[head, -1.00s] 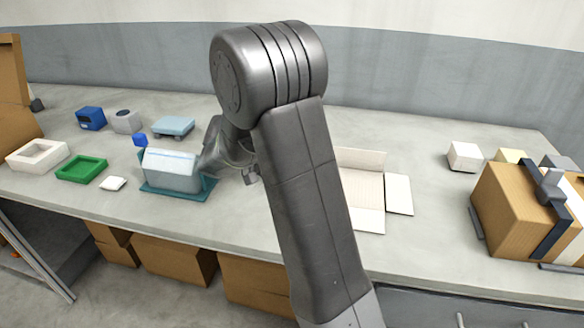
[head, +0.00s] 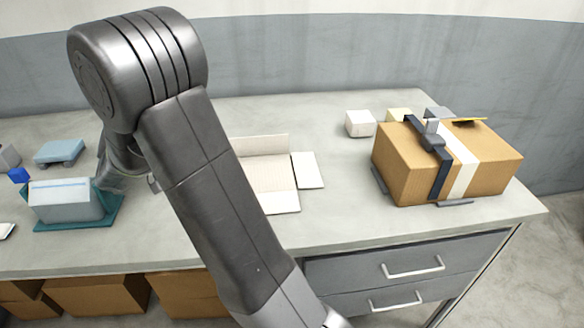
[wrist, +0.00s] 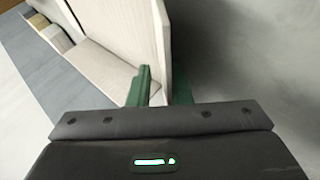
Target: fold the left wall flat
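A pale carton (head: 268,173) lies opened out on the workbench in the head view. A flap lies flat at its right and another at its front. Its left side is hidden behind my arm. In the wrist view a pale wall (wrist: 130,32) stands up, with a flat pale panel to its left; I take it to be the left wall. My gripper (wrist: 160,88) has green fingers, one on each side of this wall near its lower near end. I cannot tell whether they press on it.
A taped brown box (head: 405,165) stands at the right of the bench, with a white block (head: 360,123) behind left. A grey-white item (head: 60,200) on a teal tray (head: 115,205) is at the left. Bare bench lies between carton and brown box.

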